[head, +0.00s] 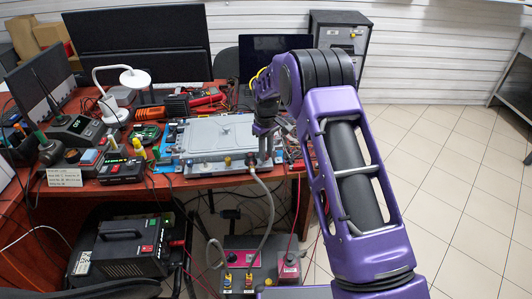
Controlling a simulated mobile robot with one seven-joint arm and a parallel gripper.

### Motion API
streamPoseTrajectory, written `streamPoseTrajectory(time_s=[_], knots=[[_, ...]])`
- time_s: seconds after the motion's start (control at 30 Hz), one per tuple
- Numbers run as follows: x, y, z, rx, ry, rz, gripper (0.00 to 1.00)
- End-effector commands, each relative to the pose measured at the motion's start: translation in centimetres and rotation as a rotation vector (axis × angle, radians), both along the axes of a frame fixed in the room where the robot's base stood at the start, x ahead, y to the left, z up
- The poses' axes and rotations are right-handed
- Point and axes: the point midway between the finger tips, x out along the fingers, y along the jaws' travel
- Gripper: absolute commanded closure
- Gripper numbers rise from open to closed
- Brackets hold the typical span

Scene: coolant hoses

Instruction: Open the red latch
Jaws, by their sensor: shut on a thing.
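My gripper (265,154) points down at the front right corner of a flat grey metal plate unit (218,134) on the table. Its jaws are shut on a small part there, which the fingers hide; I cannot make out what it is. I cannot clearly pick out a red latch; it may be hidden by my gripper or too small to tell. A grey hose (269,205) leaves a fitting (251,161) on the unit's front edge, just left of my gripper, and hangs down in front of the table.
A grey box (258,281) with pink panels stands on the floor below. A black power unit (130,248) is at the lower left. The red-brown table (190,183) holds a white lamp (133,77), a monitor (139,44) and several tools. Tiled floor (450,180) is clear at right.

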Motion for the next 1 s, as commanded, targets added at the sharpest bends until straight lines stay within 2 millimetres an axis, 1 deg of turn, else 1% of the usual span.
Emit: streamPoseTrajectory(time_s=[0.2, 0.4, 0.93, 0.97, 1.0], knots=[[0.03, -0.01, 0.05, 0.001, -0.001, 0.115, 1.00], [0.05, -0.05, 0.05, 0.000, 0.000, 0.173, 1.00], [0.05, -0.05, 0.05, 0.000, 0.000, 0.192, 1.00], [0.05, -0.05, 0.05, 0.000, 0.000, 0.192, 0.70], [0.05, -0.05, 0.05, 0.000, 0.000, 0.192, 0.63]])
